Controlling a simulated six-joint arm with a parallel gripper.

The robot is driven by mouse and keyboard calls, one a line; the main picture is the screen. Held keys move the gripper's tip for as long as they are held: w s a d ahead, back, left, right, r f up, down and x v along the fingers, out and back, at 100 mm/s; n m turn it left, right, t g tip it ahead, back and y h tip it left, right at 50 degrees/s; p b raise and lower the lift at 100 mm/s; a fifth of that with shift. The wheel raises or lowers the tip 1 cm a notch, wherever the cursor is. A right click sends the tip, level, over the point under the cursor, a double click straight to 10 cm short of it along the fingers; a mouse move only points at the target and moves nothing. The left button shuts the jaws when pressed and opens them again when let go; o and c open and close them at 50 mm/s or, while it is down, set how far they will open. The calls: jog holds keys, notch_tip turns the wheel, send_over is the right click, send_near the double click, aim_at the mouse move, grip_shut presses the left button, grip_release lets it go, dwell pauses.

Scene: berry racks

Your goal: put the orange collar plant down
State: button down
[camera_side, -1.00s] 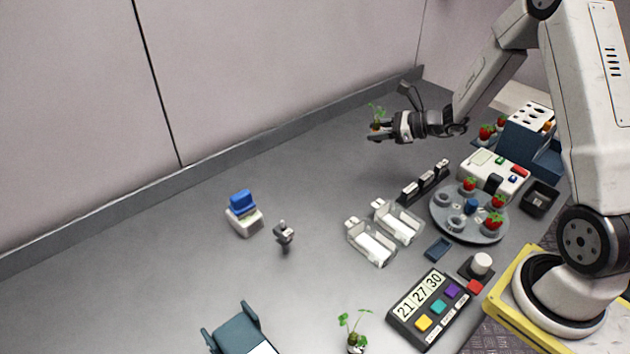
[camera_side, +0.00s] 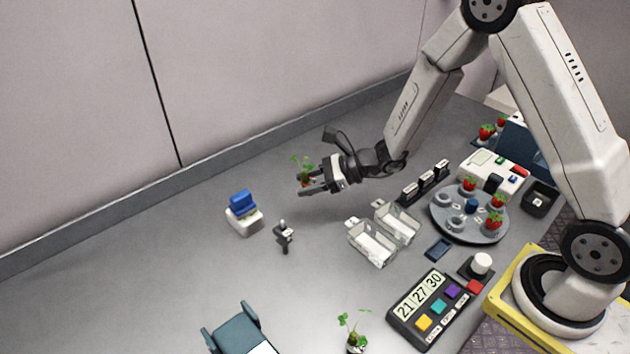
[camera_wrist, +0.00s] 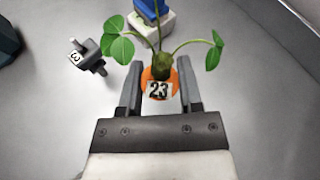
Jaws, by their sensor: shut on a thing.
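The orange collar plant (camera_wrist: 162,72) has green leaves, a mossy body, an orange collar and a tag reading 23. It is held between the two fingers of my gripper (camera_wrist: 160,92) in the wrist view. In the side view my gripper (camera_side: 312,184) is shut on the plant (camera_side: 303,166) and holds it above the grey table, left of the clear trays. Its lower part is partly hidden by the fingers in the side view.
A blue-topped white block (camera_side: 243,213) and a small grey stand (camera_side: 284,236) are left of my gripper. Two clear trays (camera_side: 372,242) and a round rack with strawberries (camera_side: 470,232) lie right. Another plant (camera_side: 354,335) stands in front. The table's left side has free room.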

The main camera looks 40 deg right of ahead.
send_over(313, 219)
jog(key=shift+w+a+f, duration=0.1)
jog(key=shift+a+f, duration=0.05)
jog(key=shift+f, duration=0.6)
jog(key=shift+w+a+f, duration=0.1)
jog(key=shift+f, duration=0.65)
jog(key=shift+w+a+f, duration=0.1)
jog(key=shift+a+f, duration=0.05)
jog(key=shift+f, duration=0.6)
jog(key=shift+f, duration=1.75)
jog(key=shift+f, duration=0.15)
jog(key=shift+c, duration=1.3)
grip_release()
jog(key=shift+s+d+r, duration=0.3)
jog(key=shift+d+r, duration=0.05)
jog(key=shift+d, duration=0.05)
jog(key=v, duration=1.1)
